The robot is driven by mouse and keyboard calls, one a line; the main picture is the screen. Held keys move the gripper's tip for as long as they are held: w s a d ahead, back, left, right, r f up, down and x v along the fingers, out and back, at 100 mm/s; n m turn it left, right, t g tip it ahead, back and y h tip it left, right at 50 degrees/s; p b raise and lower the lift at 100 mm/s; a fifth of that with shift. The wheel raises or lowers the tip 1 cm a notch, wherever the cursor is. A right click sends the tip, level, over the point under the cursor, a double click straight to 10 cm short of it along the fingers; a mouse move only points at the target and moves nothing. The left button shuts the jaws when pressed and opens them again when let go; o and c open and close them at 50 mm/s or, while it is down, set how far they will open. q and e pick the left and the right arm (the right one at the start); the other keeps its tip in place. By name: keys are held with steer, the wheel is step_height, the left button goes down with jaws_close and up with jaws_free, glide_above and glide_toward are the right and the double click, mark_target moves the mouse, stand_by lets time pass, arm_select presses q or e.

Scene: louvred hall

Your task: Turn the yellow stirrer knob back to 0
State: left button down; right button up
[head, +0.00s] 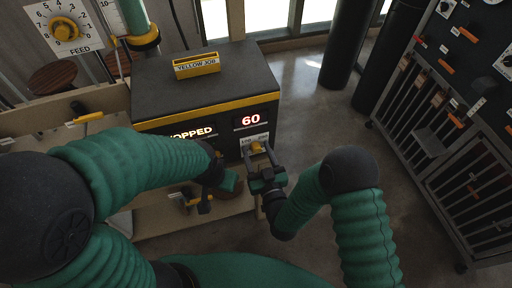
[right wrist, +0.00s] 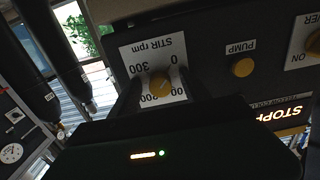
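The yellow stirrer knob (right wrist: 160,85) sits on a white plate (right wrist: 145,61) marked "STIR rpm" with 0, 100, 200 and 300. The plate appears upside down in the right wrist view. The knob also shows in the head view (head: 256,147) on the front of the dark machine (head: 165,118). My right gripper (head: 263,164) is at the knob, its dark fingers on either side with gaps visible between them and the knob. My left gripper (head: 229,184) is low in front of the machine, partly hidden by its arm; its fingers are unclear.
A red display (head: 250,119) reads 60, and a partly covered one (head: 192,133) reads "...OPPED". A yellow PUMP button (right wrist: 242,67) is beside the stirrer plate. A yellow "YELLOW JOB" holder (head: 197,66) stands on top. A rack (head: 440,140) stands at right, with clear floor between.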

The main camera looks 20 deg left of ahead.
steer(key=shift+r, duration=0.1)
steer(key=v, duration=0.7)
